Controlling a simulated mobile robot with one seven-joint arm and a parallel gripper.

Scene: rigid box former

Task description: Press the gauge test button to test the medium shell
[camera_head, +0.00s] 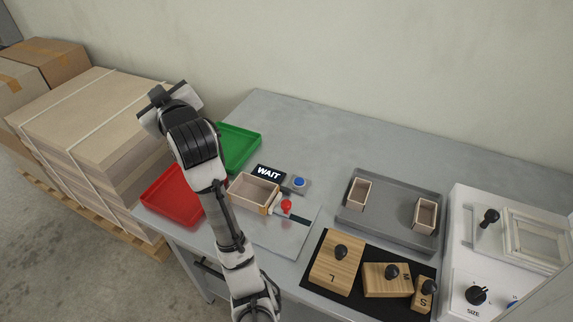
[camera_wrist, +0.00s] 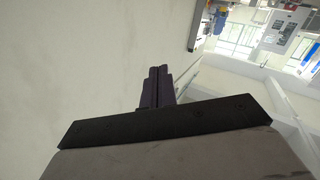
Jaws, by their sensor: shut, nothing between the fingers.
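An open wooden box shell (camera_head: 254,190), larger than the two in the tray, sits on the metal gauge plate (camera_head: 275,238). A red-knobbed clamp (camera_head: 286,206) is at its right side. Behind it stands a black display reading WAIT (camera_head: 268,173). Right of the display is a blue push button (camera_head: 299,182) on a small grey box. My gripper (camera_wrist: 158,86) is shut and empty, its two dark fingers together in the wrist view. In the head view my gripper is raised at the upper left, left of the button and apart from it.
A red tray (camera_head: 172,198) and a green tray (camera_head: 238,146) lie at the table's left. A grey tray (camera_head: 388,228) holds two small shells. Wooden blocks L (camera_head: 335,272), M and S lie on a black mat. A white machine (camera_head: 468,250) stands at right.

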